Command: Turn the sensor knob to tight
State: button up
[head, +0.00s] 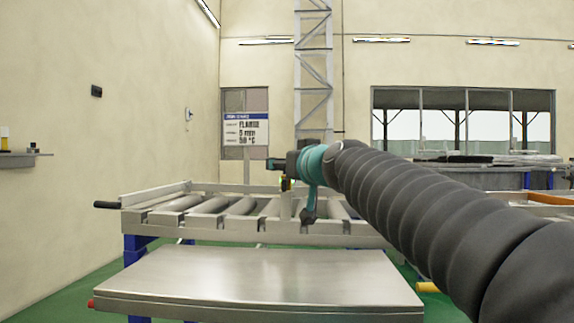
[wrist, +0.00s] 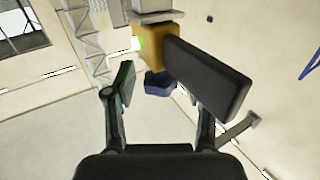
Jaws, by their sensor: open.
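The sensor shows in the wrist view as an orange-yellow body (wrist: 157,50) with a lit green lamp on its left side. A dark blue faceted knob (wrist: 159,84) sits at its near end. My gripper (wrist: 166,78) is open, with one dark finger to the left of the knob and one to the right. The right finger overlaps the edge of the sensor body in the picture. I cannot tell whether either finger touches the knob. In the head view my gripper (head: 277,165) is small and dark, close to a small yellow patch that may be the sensor.
A roller conveyor (head: 160,218) runs below my gripper, with a bare metal table (head: 255,283) in front of it. A wall shelf (head: 20,159) is at the far left.

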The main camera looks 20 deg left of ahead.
jog(key=v, duration=1.2)
jog(key=shift+a, duration=0.1)
